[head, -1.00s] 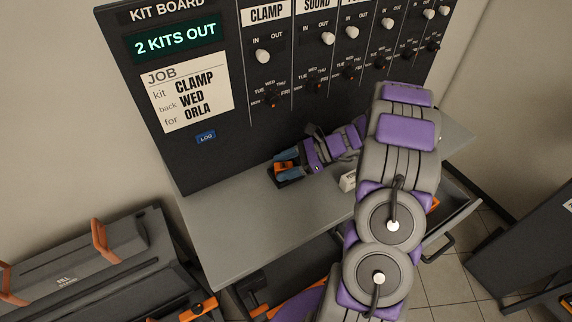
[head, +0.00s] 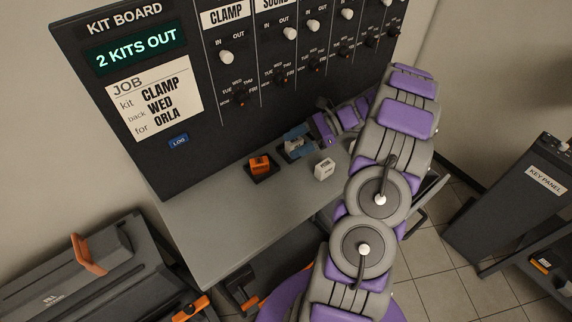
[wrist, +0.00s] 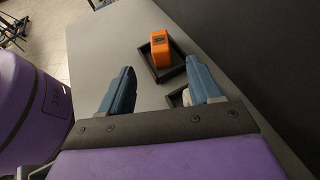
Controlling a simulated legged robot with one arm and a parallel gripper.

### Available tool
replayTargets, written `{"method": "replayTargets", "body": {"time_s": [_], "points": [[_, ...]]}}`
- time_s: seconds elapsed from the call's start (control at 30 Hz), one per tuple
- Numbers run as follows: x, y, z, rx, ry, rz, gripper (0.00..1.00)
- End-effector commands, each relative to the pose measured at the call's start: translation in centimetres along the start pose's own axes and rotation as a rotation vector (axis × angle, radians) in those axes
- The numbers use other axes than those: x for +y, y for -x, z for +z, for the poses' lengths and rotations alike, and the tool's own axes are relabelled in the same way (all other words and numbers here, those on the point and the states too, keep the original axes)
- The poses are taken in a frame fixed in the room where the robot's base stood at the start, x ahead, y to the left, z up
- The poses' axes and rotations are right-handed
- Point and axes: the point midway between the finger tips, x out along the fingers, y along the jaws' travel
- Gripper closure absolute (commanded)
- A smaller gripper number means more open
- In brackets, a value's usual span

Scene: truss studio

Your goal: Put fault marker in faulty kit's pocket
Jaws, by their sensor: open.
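An orange block (head: 260,164), possibly the fault marker, sits in a small black square tray on the grey counter below the kit board. It also shows in the wrist view (wrist: 160,48), beyond my fingertips. My gripper (head: 299,146) is open, with blue fingers, just right of that tray and low over a second black tray (wrist: 177,98). A whitish piece at that second tray is partly hidden by my right finger in the wrist view. My gripper (wrist: 160,88) holds nothing. I cannot make out which kit or pocket is the faulty one.
A small white labelled block (head: 324,169) stands on the counter (head: 215,215) right of my gripper. The kit board (head: 180,80) rises behind, with knobs and dials. A dark case with orange handles (head: 88,254) is at lower left; a key panel (head: 535,180) is at right.

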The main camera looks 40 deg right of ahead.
Motion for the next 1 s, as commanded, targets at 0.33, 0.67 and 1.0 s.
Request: {"method": "replayTargets", "body": {"time_s": [0.33, 0.67, 1.0], "points": [[2.6, -3.8, 5.0, 0.098, 0.144, 0.139, 0.37], [11.4, -9.7, 12.6, 0.295, 0.489, 0.446, 0.37], [21.7, -11.5, 16.3, 0.462, 0.881, 0.755, 0.37]]}}
